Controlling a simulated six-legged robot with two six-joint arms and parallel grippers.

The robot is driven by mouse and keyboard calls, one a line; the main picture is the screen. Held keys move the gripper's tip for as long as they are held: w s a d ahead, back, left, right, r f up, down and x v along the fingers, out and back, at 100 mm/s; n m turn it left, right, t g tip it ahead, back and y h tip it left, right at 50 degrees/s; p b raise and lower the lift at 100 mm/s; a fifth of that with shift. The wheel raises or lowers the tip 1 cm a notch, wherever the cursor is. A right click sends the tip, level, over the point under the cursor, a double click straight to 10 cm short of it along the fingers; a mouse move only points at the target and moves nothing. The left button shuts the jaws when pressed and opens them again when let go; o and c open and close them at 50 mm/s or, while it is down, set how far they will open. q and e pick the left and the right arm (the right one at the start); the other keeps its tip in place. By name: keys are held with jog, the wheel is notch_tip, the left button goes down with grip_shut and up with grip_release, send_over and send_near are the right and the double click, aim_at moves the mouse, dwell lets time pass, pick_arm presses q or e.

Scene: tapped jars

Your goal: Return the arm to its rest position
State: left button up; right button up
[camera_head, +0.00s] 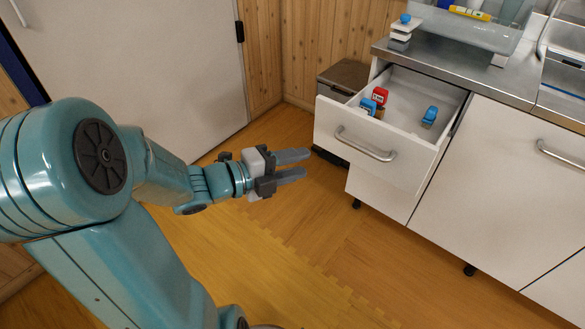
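My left gripper (291,166) is in the middle of the head view, at the end of the teal arm that comes in from the left. Its two grey fingers are parallel with a gap between them, and nothing is between them. It is over the wooden floor, to the left of the open drawer (376,154) and apart from it. My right gripper is not in this view.
The drawer holds a red item (380,96) and blue items, one at the right (429,116). A metal counter (455,67) runs above it, with a small stack (401,33) near its corner. A grey bin (344,77) stands behind the drawer. The wooden floor (300,245) is clear.

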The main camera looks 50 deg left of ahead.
pick_arm(q)
jog(key=shift+s+r, duration=0.1)
jog(key=shift+s, duration=0.2)
dwell(0.4)
